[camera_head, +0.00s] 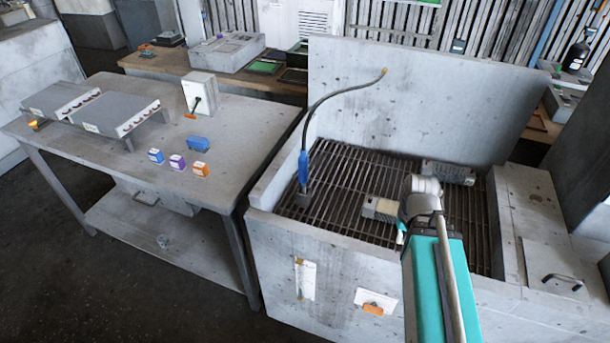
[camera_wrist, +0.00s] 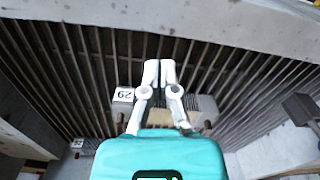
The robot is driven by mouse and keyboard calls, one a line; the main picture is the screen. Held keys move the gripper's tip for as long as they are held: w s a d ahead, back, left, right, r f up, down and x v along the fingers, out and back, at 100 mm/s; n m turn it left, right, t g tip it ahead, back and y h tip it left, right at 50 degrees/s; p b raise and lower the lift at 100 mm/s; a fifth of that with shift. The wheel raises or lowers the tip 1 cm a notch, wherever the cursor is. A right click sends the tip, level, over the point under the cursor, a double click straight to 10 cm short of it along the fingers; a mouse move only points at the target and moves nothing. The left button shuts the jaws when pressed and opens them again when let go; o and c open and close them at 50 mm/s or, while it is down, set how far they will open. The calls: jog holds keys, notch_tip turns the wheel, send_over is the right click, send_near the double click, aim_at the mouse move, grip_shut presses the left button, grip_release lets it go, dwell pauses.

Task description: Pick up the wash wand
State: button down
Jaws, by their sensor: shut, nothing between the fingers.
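The wash wand (camera_head: 303,165) has a blue grip and a thin dark neck that curves up and right to a brass-coloured tip. It stands upright at the left side of the wash basin's slatted grate, its lower end at a small grey block. My gripper (camera_wrist: 160,72) is shut and empty in the wrist view, its white fingertips together above the grate. In the head view my arm hides most of the gripper; it is to the right of the wand and apart from it. I cannot identify the wand surely in the wrist view.
A grey block with a label (camera_head: 380,208) lies on the grate near my gripper; a label reading 29 (camera_wrist: 123,94) shows in the wrist view. Another block (camera_head: 448,172) lies farther back. The basin's high back wall (camera_head: 420,95) and side walls bound the space. A table (camera_head: 120,165) stands left.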

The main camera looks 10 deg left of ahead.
jog(key=c, duration=1.1)
grip_release()
jog(key=shift+o, duration=1.2)
jog(key=shift+w+a+r, duration=0.15)
jog(key=shift+r, duration=0.1)
jog(key=o, duration=0.6)
jog(key=w+a+r+m+p, duration=0.2)
jog(key=p, duration=0.1)
jog(key=shift+w+r, duration=0.1)
jog(key=shift+r, duration=0.2)
notch_tip(320, 180, up, 21)
jog(key=m+p, duration=1.8)
jog(key=p, duration=0.3)
send_over(304, 150)
jog(key=shift+d+r, duration=0.1)
notch_tip(304, 150, down, 9)
jog(key=b, duration=0.8)
jog(key=shift+r, duration=0.15)
